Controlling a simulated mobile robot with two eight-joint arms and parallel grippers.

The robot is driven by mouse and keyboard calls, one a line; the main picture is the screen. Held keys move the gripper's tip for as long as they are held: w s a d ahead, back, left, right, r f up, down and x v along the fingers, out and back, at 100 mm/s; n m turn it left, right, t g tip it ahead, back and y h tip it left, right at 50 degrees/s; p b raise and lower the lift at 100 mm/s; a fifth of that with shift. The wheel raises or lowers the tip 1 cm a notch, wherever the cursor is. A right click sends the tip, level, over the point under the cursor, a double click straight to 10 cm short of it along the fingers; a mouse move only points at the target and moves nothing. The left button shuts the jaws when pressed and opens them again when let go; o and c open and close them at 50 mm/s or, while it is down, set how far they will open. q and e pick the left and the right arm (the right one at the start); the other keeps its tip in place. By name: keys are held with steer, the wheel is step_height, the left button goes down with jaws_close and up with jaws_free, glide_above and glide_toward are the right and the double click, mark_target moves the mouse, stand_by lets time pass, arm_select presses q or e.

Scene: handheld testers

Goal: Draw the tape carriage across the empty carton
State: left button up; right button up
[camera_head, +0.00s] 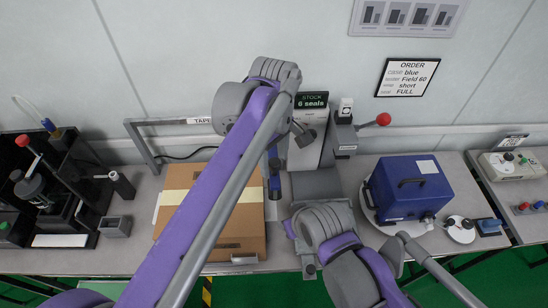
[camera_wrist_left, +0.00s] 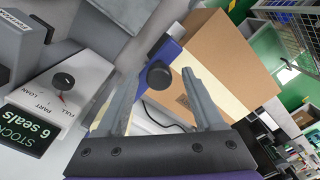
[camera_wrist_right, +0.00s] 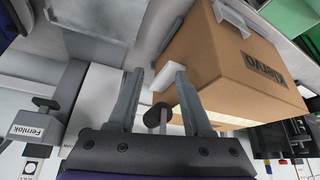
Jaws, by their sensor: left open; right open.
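The brown carton (camera_head: 228,225) lies on the bench with a cream strip across its top. It also shows in the left wrist view (camera_wrist_left: 225,55) and right wrist view (camera_wrist_right: 225,55). The grey frame marked TAPE (camera_head: 165,124) stands behind it. A blue bar with a black knob (camera_wrist_left: 158,76), apparently the tape carriage, is beside the carton; my left gripper (camera_wrist_left: 158,72) is open around the knob's outline, contact unclear. My right gripper (camera_wrist_right: 156,76) is open, with a dark knob (camera_wrist_right: 155,117) and white block in view between its fingers. In the head view my wrists hide most of both grippers.
The "6 seals" stock stand (camera_head: 308,145) is behind my wrists. A device with a red-knobbed lever (camera_head: 345,138) stands right of it. A blue case (camera_head: 410,190) sits farther right. A black station (camera_head: 45,190) fills the left end.

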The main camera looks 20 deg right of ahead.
arm_select(q)
steer(key=shift+r, duration=0.1)
step_height(320, 180, up, 11)
steer(key=p, duration=0.1)
steer(key=shift+f, duration=0.2)
arm_select(e)
steer(key=shift+w+r, duration=0.4)
steer(key=shift+r, duration=0.35)
arm_select(q)
steer(key=shift+a, duration=0.1)
steer(key=a+f+m+t+h, duration=0.1)
steer(key=a+f, duration=0.3)
steer(key=a, duration=0.6)
steer(key=a+f+m+t, duration=0.15)
steer(key=a+f, duration=0.25)
steer(key=a, duration=0.7)
steer(key=s+a+f+m+t, duration=0.1)
steer(key=s+a+f, duration=0.4)
steer(key=a+f, duration=0.1)
steer(key=s+a+f+m+t+y, duration=0.1)
steer(key=s+a+f+t, duration=0.1)
steer(key=s+a+f, duration=0.3)
steer(key=a+f, duration=0.2)
steer(key=a, duration=0.1)
steer(key=shift+f, duration=0.25)
steer(key=shift+a+m+t, duration=0.1)
steer(key=shift+m+t, duration=0.15)
